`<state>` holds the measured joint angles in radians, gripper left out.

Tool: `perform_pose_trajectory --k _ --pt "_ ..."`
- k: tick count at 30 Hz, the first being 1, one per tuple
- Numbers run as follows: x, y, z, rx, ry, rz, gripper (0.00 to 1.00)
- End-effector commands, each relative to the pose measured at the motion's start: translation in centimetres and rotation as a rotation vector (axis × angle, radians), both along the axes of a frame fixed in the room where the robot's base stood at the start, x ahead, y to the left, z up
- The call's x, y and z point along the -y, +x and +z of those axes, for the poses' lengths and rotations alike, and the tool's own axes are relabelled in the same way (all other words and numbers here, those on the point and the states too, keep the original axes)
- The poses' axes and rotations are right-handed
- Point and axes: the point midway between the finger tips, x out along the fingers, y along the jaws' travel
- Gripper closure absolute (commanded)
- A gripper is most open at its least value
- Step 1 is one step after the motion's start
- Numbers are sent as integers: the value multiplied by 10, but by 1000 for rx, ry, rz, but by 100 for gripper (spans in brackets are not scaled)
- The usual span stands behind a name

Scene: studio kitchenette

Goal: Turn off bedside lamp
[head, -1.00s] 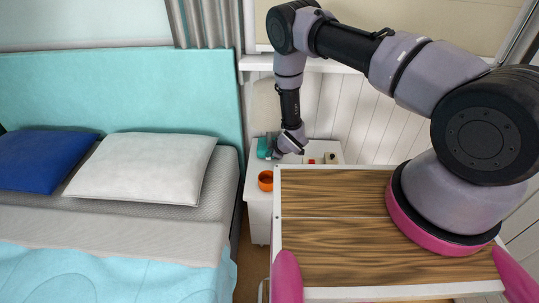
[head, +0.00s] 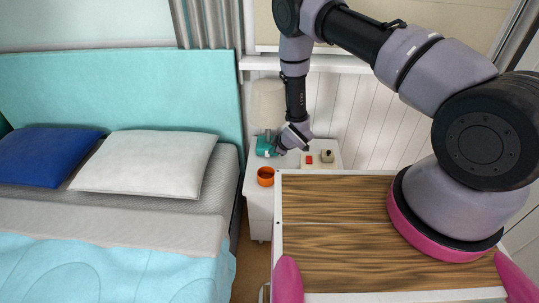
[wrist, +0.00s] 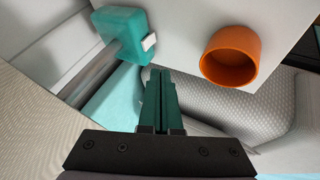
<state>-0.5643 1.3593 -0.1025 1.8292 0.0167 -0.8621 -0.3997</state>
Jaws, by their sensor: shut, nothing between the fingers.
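The bedside lamp has a beige shade (head: 267,104) and a teal block base (head: 263,146) on the white nightstand (head: 260,205). In the wrist view, the teal base (wrist: 120,30) is at the upper left, with a small white switch (wrist: 149,42) on its side. The beige shade (wrist: 35,135) fills the lower left. My gripper (head: 280,150) is beside the base, on its right in the head view. In the wrist view its narrow fingers (wrist: 160,74) are shut and empty, with their tips just below the switch. Contact with the lamp cannot be told.
An orange cup (head: 265,176) stands at the nightstand's front, close to my fingers in the wrist view (wrist: 230,57). A red item (head: 309,160) and a small beige-and-dark object (head: 327,156) lie to the right. The bed's white pillow (head: 145,163) is left.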

Motion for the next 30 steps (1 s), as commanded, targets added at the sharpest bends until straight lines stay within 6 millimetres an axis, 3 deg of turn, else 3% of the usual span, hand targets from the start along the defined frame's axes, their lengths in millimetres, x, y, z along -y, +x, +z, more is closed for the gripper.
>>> perform_pose_trajectory --k 9,26,30 --pt "16 -13 37 0 0 0 100" --pt "18 -14 41 1 0 0 100" --pt "21 0 63 0 9 -43 100"
